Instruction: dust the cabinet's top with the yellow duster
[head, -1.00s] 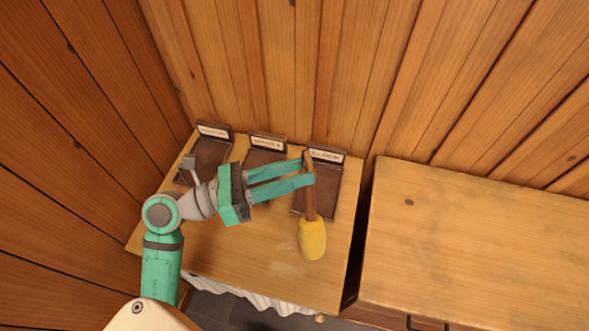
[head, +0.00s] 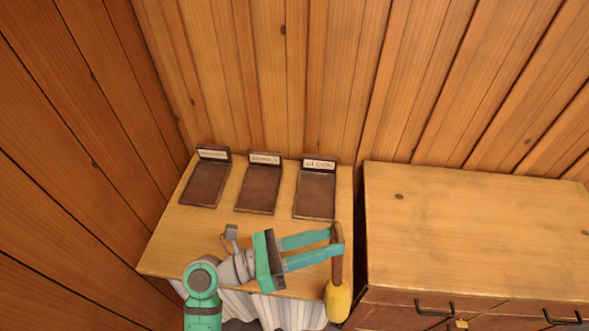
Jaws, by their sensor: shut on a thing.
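My gripper (head: 337,245) is shut on the brown handle of the yellow duster (head: 339,302). The duster hangs with its yellow head down, near the front right corner of the left wooden top (head: 200,245). I cannot tell whether the head touches anything. That left unit has a white cloth skirt below its front. A wooden cabinet with drawers (head: 470,235) stands to the right, and its top is bare. My arm and gripper cover the front part of the left top, so any dust there is hidden.
Three dark trays with upright label plates, a left one (head: 205,185), a middle one (head: 258,190) and a right one (head: 315,195), stand along the back of the left top. Plank walls close the back and left. Black drawer handles (head: 436,309) stick out on the cabinet's front.

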